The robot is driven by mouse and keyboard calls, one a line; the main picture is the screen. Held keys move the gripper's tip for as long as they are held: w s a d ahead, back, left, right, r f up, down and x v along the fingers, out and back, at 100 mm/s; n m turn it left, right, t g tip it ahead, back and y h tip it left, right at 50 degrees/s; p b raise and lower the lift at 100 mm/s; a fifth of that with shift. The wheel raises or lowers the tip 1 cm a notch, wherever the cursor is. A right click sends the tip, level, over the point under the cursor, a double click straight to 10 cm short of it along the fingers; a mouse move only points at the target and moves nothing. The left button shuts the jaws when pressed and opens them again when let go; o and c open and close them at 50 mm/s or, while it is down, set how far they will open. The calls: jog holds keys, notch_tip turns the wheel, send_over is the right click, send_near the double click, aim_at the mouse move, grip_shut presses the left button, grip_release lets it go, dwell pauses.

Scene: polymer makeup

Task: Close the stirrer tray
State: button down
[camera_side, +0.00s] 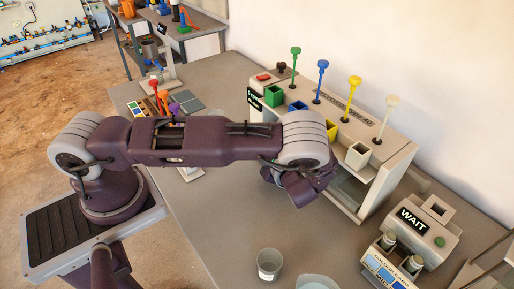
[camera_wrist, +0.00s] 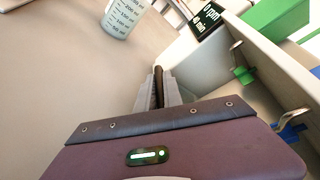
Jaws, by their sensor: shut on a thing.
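The stirrer machine (camera_side: 395,150) is a pale box with green, blue, yellow and white stirrers and matching square cups on top. Its lower part has an open recess (camera_side: 348,188), partly hidden by my arm. In the wrist view, my gripper (camera_wrist: 158,88) has its two grey fingers shut on a dark, upright bar, which looks like the tray handle (camera_wrist: 158,80). A pale panel (camera_wrist: 205,65) lies just right of the fingers; I cannot tell whether it belongs to the tray. In the side view my wrist hides the fingers, and how far the tray stands out cannot be told.
A beaker (camera_side: 269,264) stands on the table in front; a graduated beaker (camera_wrist: 122,17) tops the wrist view. A WAIT box (camera_side: 420,228) and a box with jars (camera_side: 392,262) stand at right. A black display (camera_wrist: 208,18) is near the machine's end.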

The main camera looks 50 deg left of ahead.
jog(key=shift+w+d, duration=0.1)
jog(key=shift+w, duration=0.2)
jog(key=c, duration=1.8)
grip_release()
jog(key=o, duration=0.3)
jog(key=v, duration=0.7)
jog(key=shift+s+r, duration=0.1)
jog(key=shift+s, duration=0.05)
